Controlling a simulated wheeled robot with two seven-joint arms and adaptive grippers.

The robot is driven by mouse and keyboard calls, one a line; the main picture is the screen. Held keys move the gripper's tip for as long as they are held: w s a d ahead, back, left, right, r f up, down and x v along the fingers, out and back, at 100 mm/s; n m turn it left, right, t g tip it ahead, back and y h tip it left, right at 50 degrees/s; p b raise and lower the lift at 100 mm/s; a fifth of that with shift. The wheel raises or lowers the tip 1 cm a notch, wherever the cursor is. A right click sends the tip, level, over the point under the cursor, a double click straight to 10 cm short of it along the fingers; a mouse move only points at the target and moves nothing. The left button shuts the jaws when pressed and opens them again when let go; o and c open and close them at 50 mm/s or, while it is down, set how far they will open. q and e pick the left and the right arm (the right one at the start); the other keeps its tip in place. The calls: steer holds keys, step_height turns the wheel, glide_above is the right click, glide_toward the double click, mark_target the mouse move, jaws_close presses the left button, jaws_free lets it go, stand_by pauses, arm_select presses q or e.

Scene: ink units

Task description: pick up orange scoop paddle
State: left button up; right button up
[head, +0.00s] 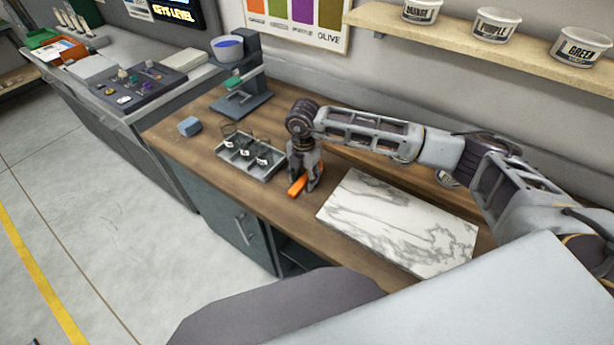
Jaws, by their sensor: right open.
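The orange scoop paddle (297,187) lies on the brown wooden counter, between the grey tray and the white marble slab. Only part of its orange body shows; the rest is hidden behind my right gripper. My right gripper (306,184) points down over the paddle from above, with its fingers apart around or beside it. I cannot tell whether the fingers touch it. My left gripper is not in view.
A grey tray (231,162) with several small dark glass vessels stands just left of my right gripper. The marble slab (398,224) lies to the right. A blue block (189,126) and a stand (243,103) with a blue-filled bowl are farther back. A shelf (463,36) with tubs hangs above.

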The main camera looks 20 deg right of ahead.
mark_target(304, 178)
stand_by(0.3)
jaws_close()
stand_by(0.4)
step_height(304, 178, up, 9)
steer(key=shift+r+b, duration=0.1)
steer(key=shift+b, duration=0.6)
steer(key=shift+r, duration=0.4)
